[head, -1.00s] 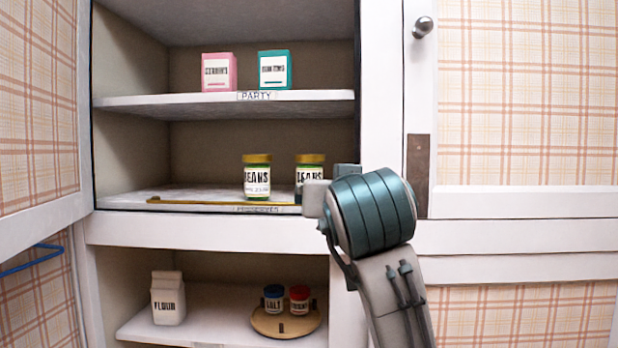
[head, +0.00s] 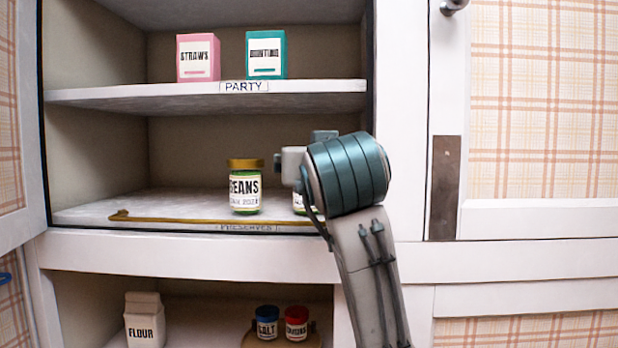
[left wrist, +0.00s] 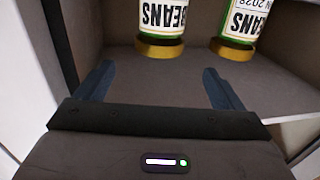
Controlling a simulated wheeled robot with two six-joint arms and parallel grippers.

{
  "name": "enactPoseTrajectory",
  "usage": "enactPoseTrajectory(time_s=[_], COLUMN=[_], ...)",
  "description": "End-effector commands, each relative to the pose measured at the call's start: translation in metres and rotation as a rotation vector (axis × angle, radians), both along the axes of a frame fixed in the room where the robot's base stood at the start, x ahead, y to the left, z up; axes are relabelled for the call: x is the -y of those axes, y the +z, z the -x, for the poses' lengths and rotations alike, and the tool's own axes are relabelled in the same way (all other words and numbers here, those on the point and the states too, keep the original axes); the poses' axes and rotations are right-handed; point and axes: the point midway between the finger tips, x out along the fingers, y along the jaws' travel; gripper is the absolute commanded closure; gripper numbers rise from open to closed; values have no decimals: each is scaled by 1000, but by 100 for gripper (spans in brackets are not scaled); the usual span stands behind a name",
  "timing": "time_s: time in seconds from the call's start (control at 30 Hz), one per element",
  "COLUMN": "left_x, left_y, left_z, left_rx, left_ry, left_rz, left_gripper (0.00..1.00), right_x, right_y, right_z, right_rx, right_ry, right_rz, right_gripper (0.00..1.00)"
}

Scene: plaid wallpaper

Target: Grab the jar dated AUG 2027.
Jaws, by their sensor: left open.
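Two green bean jars with gold lids stand on the PRESERVES shelf (head: 90,212). The left jar (head: 245,187) has a small date that looks like JAN 2028. It also shows inverted at the right of the left wrist view (left wrist: 243,18), where 2028 is readable. The right jar (head: 299,201) is mostly hidden behind my left arm in the head view. In the left wrist view this jar (left wrist: 161,18) is upside down, between and beyond the fingers; its date is out of frame. My left gripper (left wrist: 158,72) is open and empty, short of the jars. My right gripper is not in view.
A thin brass rail (head: 190,218) runs along the shelf's front edge. The PARTY shelf (head: 110,96) above holds a pink STRAWS box (head: 198,58) and a teal box (head: 266,55). Below are a FLOUR carton (head: 144,320) and two small jars. The shelf left of the jars is clear.

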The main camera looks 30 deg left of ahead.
Motion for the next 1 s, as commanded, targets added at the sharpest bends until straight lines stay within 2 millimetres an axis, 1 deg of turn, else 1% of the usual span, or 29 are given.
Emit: enactPoseTrajectory(time_s=[0.03,0.23,0.5,0.7,0.93,0.97,1.0], left_x=[-4,-10,-31,-41,-41,-41,-41], left_y=[1,1,0,-3,-4,-4,-4], left_z=[-4,-11,-36,-48,-49,-49,-49], left_rx=[-4,-3,-5,-2,0,0,0], left_ry=[3,1,3,1,-1,-1,-1], left_rz=[-2,0,-2,-1,0,0,0], left_gripper=[11,11,11,11,11,15,22], right_x=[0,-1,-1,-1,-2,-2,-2], right_y=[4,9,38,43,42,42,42], right_z=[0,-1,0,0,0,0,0], right_rx=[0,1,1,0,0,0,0], right_ry=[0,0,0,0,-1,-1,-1], right_rz=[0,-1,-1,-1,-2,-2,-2], right_gripper=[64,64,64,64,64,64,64])
